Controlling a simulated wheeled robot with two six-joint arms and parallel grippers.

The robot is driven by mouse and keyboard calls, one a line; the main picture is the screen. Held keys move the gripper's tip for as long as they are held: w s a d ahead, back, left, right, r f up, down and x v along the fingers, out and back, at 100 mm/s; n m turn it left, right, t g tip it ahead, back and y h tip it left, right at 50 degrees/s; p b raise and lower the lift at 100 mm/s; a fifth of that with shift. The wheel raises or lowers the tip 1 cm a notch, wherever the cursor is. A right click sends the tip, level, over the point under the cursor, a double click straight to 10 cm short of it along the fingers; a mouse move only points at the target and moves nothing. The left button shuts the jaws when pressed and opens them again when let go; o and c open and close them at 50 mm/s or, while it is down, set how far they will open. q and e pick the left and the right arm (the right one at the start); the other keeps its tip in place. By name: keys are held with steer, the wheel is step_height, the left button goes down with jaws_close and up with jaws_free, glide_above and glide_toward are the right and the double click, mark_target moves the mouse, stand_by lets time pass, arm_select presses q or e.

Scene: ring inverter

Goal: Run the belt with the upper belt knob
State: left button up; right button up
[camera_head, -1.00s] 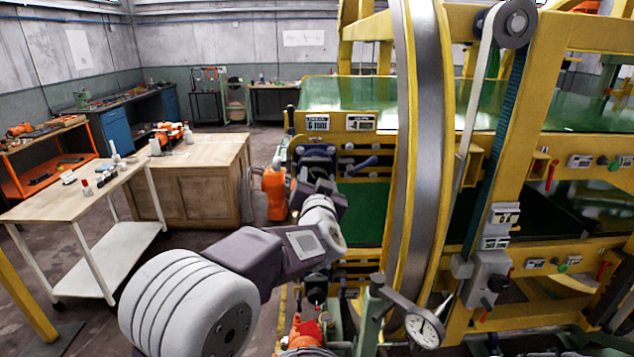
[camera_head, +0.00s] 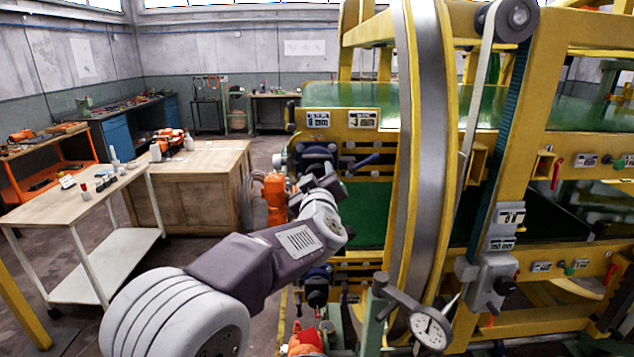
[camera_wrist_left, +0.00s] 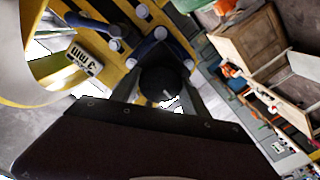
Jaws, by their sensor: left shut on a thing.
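My left arm reaches from the lower left to the left end of the yellow machine. In the head view my left gripper (camera_head: 318,180) is at a dark blue mechanism (camera_head: 316,154) under the upper green belt (camera_head: 385,95). In the left wrist view the gripper (camera_wrist_left: 164,92) is shut on a round black knob (camera_wrist_left: 160,80), the upper belt knob, with a finger on each side. Blue arms with pale round caps (camera_wrist_left: 141,11) lie just beyond it. In the head view the knob is mostly hidden by the gripper. My right gripper is not in view.
A large yellow and grey ring (camera_head: 425,150) stands right of my gripper. A dial gauge (camera_head: 430,328) is at the lower right. A dark lever handle (camera_head: 366,160) sticks out nearby. A wooden bench (camera_head: 200,180) and a white-legged table (camera_head: 70,200) stand left.

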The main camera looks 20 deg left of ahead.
arm_select(q)
steer(key=n+b, duration=0.3)
steer(key=n, duration=0.4)
steer(key=shift+f, duration=0.15)
steer(key=n+b, duration=0.1)
steer(key=n, duration=0.3)
steer(key=shift+b, duration=0.4)
steer(key=n+b, duration=0.1)
steer(key=n, duration=0.2)
steer(key=shift+n+b, duration=0.3)
steer(key=n+b, duration=0.1)
steer(key=n, duration=0.2)
steer(key=shift+f+n+b, duration=0.1)
steer(key=shift+n+b, duration=0.2)
steer(key=n+b, duration=0.1)
steer(key=n, duration=0.2)
steer(key=shift+n, duration=0.4)
steer(key=n+b, duration=0.2)
steer(key=n, duration=0.1)
steer(key=shift+n+b, duration=0.55)
steer(key=shift+n, duration=1.25)
